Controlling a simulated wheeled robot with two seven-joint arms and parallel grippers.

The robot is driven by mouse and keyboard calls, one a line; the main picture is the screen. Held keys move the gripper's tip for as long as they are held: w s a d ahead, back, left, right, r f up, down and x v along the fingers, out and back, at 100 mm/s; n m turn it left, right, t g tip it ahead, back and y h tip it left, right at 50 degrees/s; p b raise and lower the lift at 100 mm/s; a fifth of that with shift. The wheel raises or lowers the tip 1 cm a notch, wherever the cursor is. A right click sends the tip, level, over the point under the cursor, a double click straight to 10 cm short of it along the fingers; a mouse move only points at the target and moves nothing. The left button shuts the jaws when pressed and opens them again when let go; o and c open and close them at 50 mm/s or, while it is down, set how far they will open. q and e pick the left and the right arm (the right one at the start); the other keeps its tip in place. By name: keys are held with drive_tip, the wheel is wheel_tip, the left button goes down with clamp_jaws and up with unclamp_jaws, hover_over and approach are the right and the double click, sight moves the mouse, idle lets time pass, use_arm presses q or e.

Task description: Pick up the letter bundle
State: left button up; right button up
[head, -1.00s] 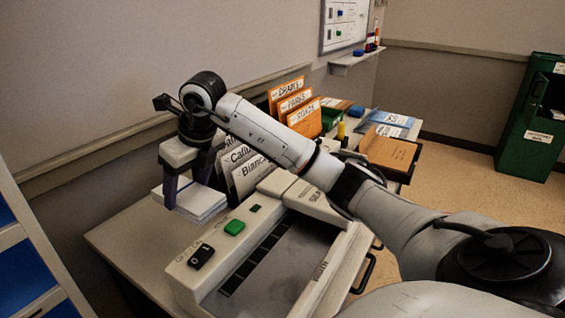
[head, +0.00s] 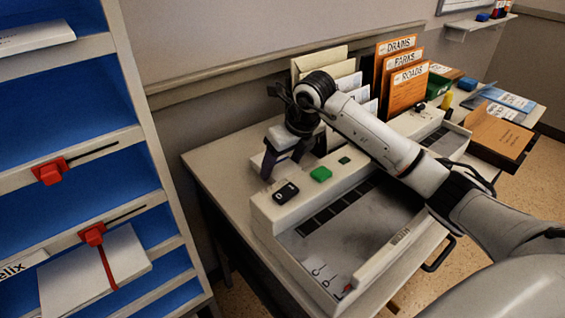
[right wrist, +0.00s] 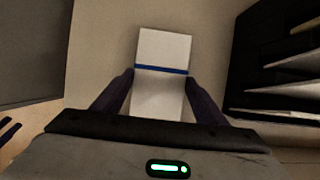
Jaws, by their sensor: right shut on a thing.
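The letter bundle, a white stack with a blue band across it, shows clearly in the right wrist view (right wrist: 160,95). It lies between the two dark fingers of my right gripper (right wrist: 160,88), which is shut on its sides. In the head view my right gripper (head: 284,160) is at the left end of the table, beside the grey machine. Only a small pale part of the bundle (head: 257,163) shows there; the fingers hide the rest. I cannot tell whether it touches the table. My left gripper is not in view.
The grey machine (head: 318,190) with black and green buttons stands right of the gripper. Upright cream folders (head: 318,62) and orange folders (head: 408,88) stand behind. A blue-backed shelf rack (head: 130,140) is at left. Bare table (head: 222,160) lies left of the gripper.

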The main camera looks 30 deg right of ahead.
drive_tip(key=o, duration=1.1)
